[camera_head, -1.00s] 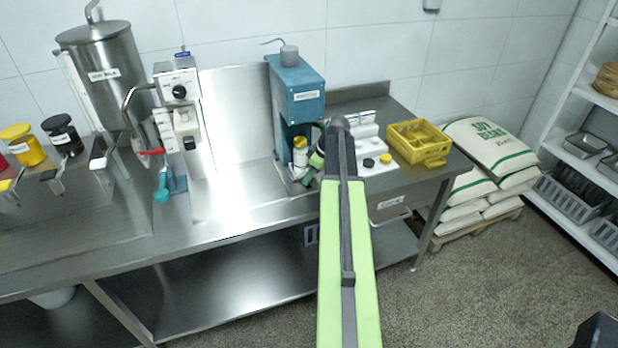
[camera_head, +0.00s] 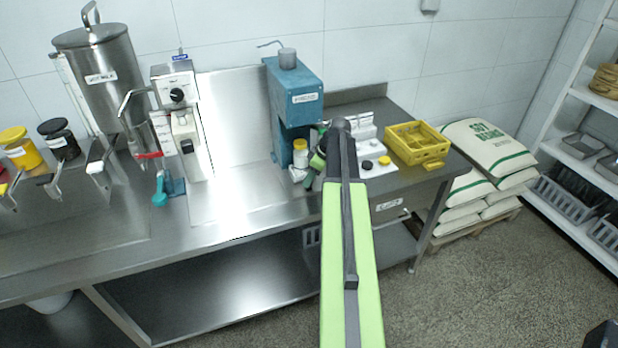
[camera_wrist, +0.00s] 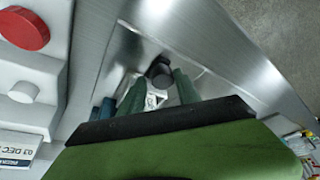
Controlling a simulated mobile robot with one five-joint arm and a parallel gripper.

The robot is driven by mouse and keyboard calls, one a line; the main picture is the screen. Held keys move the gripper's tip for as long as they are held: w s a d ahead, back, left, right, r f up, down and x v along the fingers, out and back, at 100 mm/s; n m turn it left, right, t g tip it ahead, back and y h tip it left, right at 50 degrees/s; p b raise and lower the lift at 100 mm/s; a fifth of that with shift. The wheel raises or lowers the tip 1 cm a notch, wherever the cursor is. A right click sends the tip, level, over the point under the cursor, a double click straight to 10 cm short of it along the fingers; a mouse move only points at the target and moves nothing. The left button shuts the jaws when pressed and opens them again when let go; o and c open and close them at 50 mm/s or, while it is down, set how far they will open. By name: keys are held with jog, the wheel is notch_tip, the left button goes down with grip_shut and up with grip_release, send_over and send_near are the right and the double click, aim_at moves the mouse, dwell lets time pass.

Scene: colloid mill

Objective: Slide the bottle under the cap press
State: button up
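The bottle (camera_head: 299,158) is white with a yellow cap. It stands upright at the foot of the blue cap press (camera_head: 298,100), in front of its column; I cannot tell whether it is centred under the press head. My gripper (camera_head: 311,178) is low, close to the right of the bottle, partly hidden by my arm. In the wrist view its two teal fingers (camera_wrist: 157,90) are apart. A dark round part and a small white patch show between or beyond them; I cannot tell whether these belong to the bottle. I see no clear grip on it.
The steel counter (camera_head: 235,205) between is clear.

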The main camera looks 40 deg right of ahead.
jog(key=p+v, duration=1.6)
jog(key=v, duration=0.1)
jog(key=shift+r, duration=0.15)
jog(key=w+a+f+m+g+b, duration=0.1)
jog(key=w+a+f+b, duration=0.15)
jog(key=a, duration=0.85)
jog(key=w+a+f+m+g+b, duration=0.1)
jog(key=w+a+f+b, duration=0.2)
jog(key=a, duration=0.8)
jog(key=s+a+f+m+g+h+b, duration=0.1)
jog(key=a+f, duration=0.1)
jog(key=a, duration=1.1)
jog(key=s+a+f+m+g+b, duration=0.1)
jog(key=a+f, duration=0.1)
jog(key=a, duration=1)
jog(key=shift+s+a+m+h, duration=0.15)
jog(key=shift+a+m+h, duration=0.15)
jog(key=shift+a+h, duration=0.1)
